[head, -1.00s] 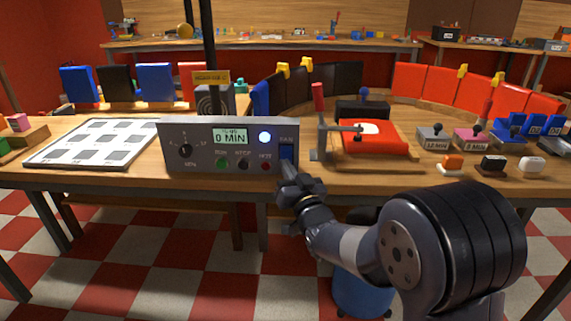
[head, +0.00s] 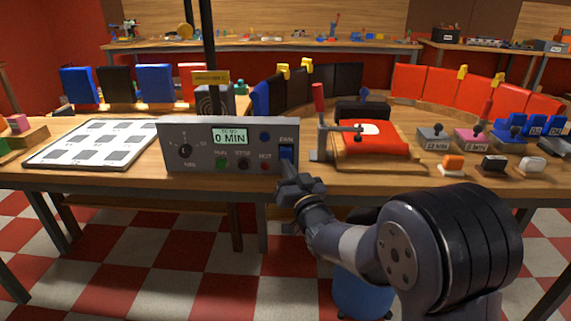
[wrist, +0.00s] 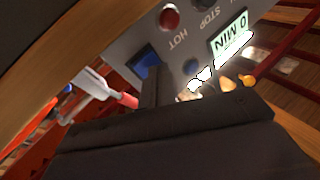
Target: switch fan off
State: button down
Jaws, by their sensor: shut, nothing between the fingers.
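The grey control box (head: 200,153) stands at the table's front edge. It has a display reading 0 MIN (head: 229,136), a dial (head: 185,150), and RUN, STOP and HOT buttons. A blue rocker switch (head: 286,153) under the FAN label sits at its right end, and a round blue lamp (head: 265,136) beside it is dark. My gripper (head: 290,178) is shut and empty, just in front of and below the rocker. In the wrist view the rocker (wrist: 147,63) shows beside the dark fingers (wrist: 155,88), which partly cover it; I cannot tell whether they touch.
A white tray with grey squares (head: 45,157) lies to the left. A black post (head: 208,50) rises behind the box. Small stamps and blocks stand on the right.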

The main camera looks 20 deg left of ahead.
jog(key=shift+s+d+r+b, duration=0.15)
jog(key=shift+s+r+b, duration=0.2)
jog(key=shift+s, duration=0.45)
jog(key=s, duration=0.1)
jog(key=s+r, duration=0.1)
jog(key=s, duration=0.1)
jog(key=s+d+r, duration=0.1)
jog(key=shift+s+r+b, duration=0.1)
jog(key=shift+s+b, duration=0.1)
jog(key=shift+b, duration=0.2)
jog(key=w+p, duration=0.1)
jog(key=p, duration=0.2)
jog(key=shift+w+a+f+p, duration=0.2)
jog(key=shift+w+p, duration=0.1)
jog(key=shift+w, duration=0.1)
